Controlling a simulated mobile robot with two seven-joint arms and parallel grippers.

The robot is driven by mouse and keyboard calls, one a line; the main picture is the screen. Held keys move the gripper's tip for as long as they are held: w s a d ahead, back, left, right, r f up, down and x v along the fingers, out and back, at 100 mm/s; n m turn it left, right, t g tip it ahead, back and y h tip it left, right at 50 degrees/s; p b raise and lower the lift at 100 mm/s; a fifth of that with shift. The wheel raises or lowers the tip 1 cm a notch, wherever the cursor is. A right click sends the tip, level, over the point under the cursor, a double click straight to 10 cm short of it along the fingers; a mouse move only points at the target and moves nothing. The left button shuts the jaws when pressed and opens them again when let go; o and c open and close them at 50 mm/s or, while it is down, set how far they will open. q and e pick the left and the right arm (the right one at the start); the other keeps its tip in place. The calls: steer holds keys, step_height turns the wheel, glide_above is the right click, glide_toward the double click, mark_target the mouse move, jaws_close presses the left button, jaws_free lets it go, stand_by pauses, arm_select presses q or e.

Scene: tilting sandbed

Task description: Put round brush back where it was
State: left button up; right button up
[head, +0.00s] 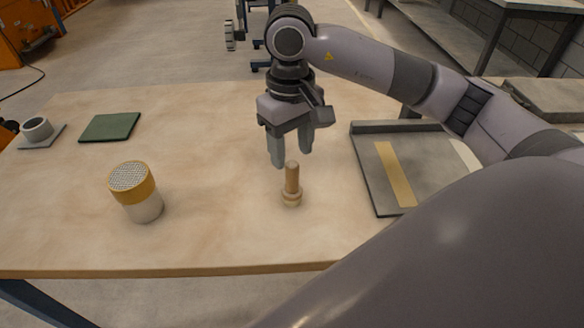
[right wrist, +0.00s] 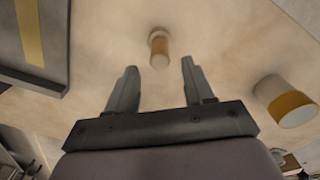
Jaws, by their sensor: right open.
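The round brush (head: 292,186), with a light wooden handle and a wider round base, stands upright on the wooden table. It also shows in the right wrist view (right wrist: 159,48), beyond the gap between the fingers. My right gripper (head: 292,160) is open and empty, pointing down. My left gripper is not in view.
A shaker with a yellow perforated top (head: 136,192) stands left of the brush. A green square pad (head: 110,127) and a grey cup (head: 37,129) on a plate lie at the far left. A grey tray (head: 376,202) with a yellow strip lies right. Table between is clear.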

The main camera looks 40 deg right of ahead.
steer(key=shift+r, duration=2.1)
